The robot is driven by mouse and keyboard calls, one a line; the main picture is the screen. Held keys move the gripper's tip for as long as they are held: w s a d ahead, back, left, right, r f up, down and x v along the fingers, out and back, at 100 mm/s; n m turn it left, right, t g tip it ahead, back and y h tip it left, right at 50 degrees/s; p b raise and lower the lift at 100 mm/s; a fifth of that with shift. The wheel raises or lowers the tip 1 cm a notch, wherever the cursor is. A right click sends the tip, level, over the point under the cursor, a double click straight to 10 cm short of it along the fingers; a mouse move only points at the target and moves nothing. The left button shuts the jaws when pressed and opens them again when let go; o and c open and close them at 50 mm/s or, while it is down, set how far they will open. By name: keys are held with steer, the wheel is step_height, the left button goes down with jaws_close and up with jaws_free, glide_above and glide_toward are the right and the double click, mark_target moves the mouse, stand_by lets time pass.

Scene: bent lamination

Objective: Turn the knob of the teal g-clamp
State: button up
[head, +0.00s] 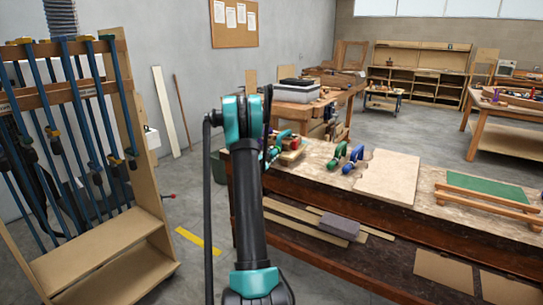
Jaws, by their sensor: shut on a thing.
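The teal g-clamp (279,147) is at the left end of the near workbench, on a small stack of red and wooden pieces (290,156). Its left part is hidden behind my arm. My gripper (265,148) shows only as a narrow dark strip pointing down beside the clamp. It is shut on the clamp's knob, but the fingertips and the knob are mostly hidden by my arm.
A green clamp (337,156) and a blue clamp (354,159) stand on the workbench (322,180), right of the teal one. A pale board (388,178) lies farther right. A rack of long blue clamps (75,120) stands at left. Floor between is open.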

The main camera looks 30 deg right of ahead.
steer(key=m, duration=0.4)
steer(key=shift+m, duration=0.3)
stand_by(0.3)
steer(key=o, duration=1.2)
steer(key=shift+c, duration=0.2)
steer(key=v, duration=1.2)
steer(key=shift+f, duration=0.1)
